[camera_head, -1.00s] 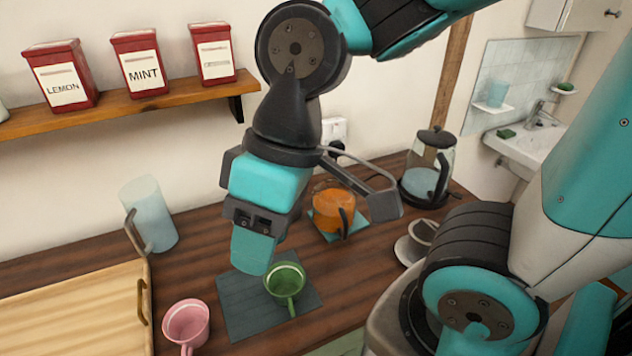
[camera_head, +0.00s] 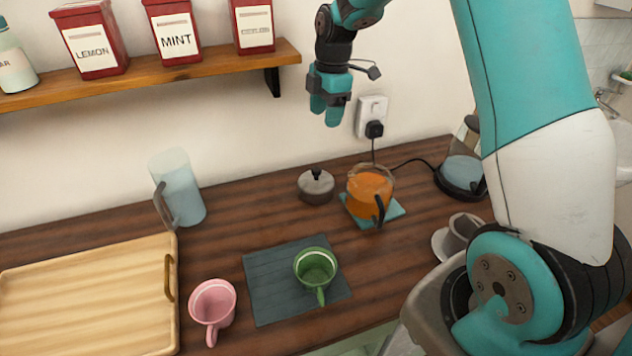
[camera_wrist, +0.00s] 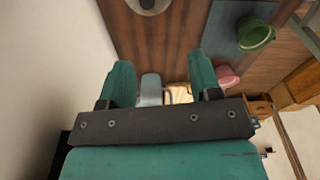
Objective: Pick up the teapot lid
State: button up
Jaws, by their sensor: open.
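The teapot lid (camera_head: 315,186) is a grey, round lid with a black knob. It lies on the dark wooden counter, just left of the glass teapot (camera_head: 370,191) of orange tea, which stands on a teal mat. In the wrist view the lid (camera_wrist: 148,5) is cut off by the top edge. My gripper (camera_head: 327,112) is open and empty, up in the air near the wall, above and slightly right of the lid. In the wrist view its two teal fingers (camera_wrist: 160,82) are spread apart.
A green cup (camera_head: 316,268) stands on a dark mat (camera_head: 265,290). A pink cup (camera_head: 213,303), a glass pitcher (camera_head: 178,190) and a wooden tray (camera_head: 85,300) are to the left. A kettle (camera_head: 462,170) is at right. A shelf (camera_head: 150,75) holds red tins.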

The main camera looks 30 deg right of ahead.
jog(key=w+d+n, duration=0.1)
jog(key=w+n, duration=0.1)
jog(key=p, duration=0.4)
send_over(317, 168)
jog(key=shift+n, duration=0.3)
jog(key=f, duration=1.2)
jog(key=shift+s+d+f, duration=0.3)
jog(key=shift+w+a+f+p, duration=0.15)
jog(key=shift+f+p, duration=0.35)
jog(key=shift+f, duration=0.4)
jog(key=shift+a+f+p, duration=0.15)
jog(key=shift+f+p, duration=0.4)
jog(key=shift+f, duration=0.35)
jog(key=shift+w+a+f+p, duration=0.15)
jog(key=shift+f+p, duration=0.35)
jog(key=shift+f, duration=0.4)
jog(key=shift+c, duration=0.3)
grip_shut()
